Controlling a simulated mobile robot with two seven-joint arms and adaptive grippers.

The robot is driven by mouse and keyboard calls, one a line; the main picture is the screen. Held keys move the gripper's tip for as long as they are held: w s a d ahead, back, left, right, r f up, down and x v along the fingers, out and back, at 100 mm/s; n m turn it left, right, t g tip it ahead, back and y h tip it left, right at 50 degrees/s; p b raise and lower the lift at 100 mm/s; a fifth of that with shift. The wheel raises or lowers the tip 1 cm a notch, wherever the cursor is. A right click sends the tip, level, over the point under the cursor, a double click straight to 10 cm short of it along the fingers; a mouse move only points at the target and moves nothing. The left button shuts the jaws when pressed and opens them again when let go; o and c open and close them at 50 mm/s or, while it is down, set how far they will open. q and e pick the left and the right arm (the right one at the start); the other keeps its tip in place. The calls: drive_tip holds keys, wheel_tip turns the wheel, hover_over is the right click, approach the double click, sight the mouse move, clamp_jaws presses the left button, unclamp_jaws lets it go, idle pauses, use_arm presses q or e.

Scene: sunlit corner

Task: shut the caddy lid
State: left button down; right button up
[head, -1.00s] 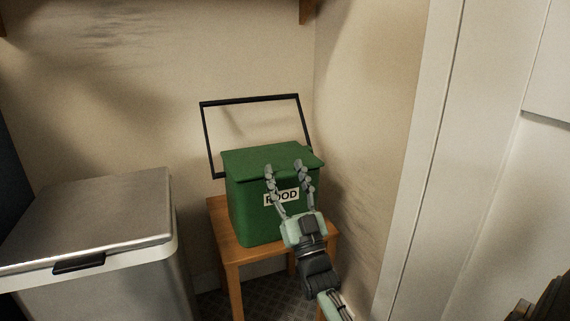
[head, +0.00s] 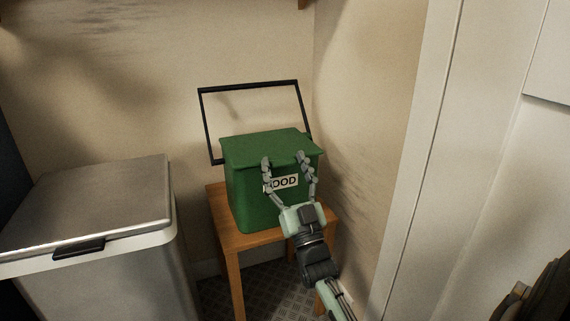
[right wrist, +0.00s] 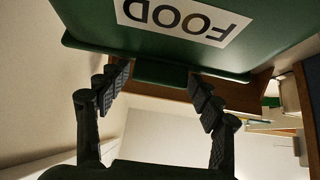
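The green caddy (head: 255,205) with a FOOD label stands upright on a small wooden stool. Its green lid (head: 265,146) lies over the top, and its black handle (head: 248,87) stands up behind. I cannot tell whether a thin gap remains under the lid. My right gripper (head: 286,160) is open in front of the caddy, fingertips near the lid's front edge. My left gripper is not in view.
The wooden stool (head: 232,240) stands in the wall corner. A steel bin (head: 95,195) with a flat lid is at the left. A white door or panel (head: 460,180) fills the right. A dark object (head: 545,295) shows at the lower right edge.

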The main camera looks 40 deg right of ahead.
drive_tip(key=shift+w+f, duration=0.1)
drive_tip(key=shift+f, duration=0.5)
drive_tip(key=v, duration=1.1)
drive_tip(key=shift+s+r, duration=0.2)
drive_tip(key=shift+s, duration=0.25)
drive_tip(key=shift+a+r, duration=0.1)
drive_tip(key=shift+a, duration=0.1)
